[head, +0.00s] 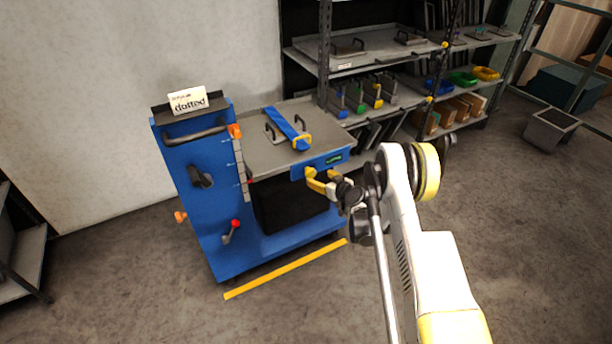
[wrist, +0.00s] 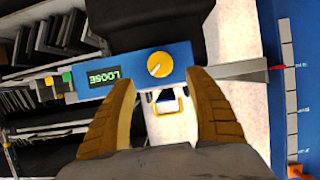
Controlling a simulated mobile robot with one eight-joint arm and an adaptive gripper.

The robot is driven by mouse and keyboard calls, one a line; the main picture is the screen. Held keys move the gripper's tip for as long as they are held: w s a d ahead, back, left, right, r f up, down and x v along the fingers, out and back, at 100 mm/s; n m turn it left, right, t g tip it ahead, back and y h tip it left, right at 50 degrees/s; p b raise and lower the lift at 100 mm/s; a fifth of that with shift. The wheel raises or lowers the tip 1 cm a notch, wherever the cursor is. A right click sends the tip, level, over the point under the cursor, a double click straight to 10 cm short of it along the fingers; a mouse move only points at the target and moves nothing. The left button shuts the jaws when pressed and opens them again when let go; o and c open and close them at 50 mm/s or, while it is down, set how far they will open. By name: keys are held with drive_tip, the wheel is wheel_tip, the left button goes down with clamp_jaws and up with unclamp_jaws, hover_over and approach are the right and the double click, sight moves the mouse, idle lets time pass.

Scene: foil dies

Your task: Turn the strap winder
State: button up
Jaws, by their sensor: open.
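The strap winder appears to be the round yellow knob with a white pointer mark (wrist: 159,64) on a blue panel (wrist: 180,60). A green display on the panel reads LOOSE, upside down in the wrist view (wrist: 104,76). The panel also shows in the head view (head: 318,166) on the cart's front edge. My gripper (head: 310,179) is open and empty in front of it. In the wrist view its fingertips (wrist: 164,80) lie on either side below the knob; I cannot tell contact. A blue strap (head: 286,126) with a yellow buckle (head: 302,141) crosses the cart top.
The blue cart (head: 190,215) carries a dark lever (head: 201,178), a red-knobbed lever (head: 234,226) and a dotted sign (head: 188,100). Shelving (head: 360,68) stands behind it at right. A yellow line (head: 285,270) marks the floor.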

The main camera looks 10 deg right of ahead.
sight(312, 173)
drive_tip(key=b+x, duration=0.2)
drive_tip(key=x, duration=0.4)
drive_tip(key=shift+w+a+f, duration=0.1)
drive_tip(key=shift+w+f, duration=0.15)
drive_tip(key=shift+f, duration=0.05)
drive_tip(key=shift+w+a+f, duration=0.15)
drive_tip(key=shift+w+a, duration=0.1)
drive_tip(key=shift+w, duration=0.35)
drive_tip(key=c, duration=1.2)
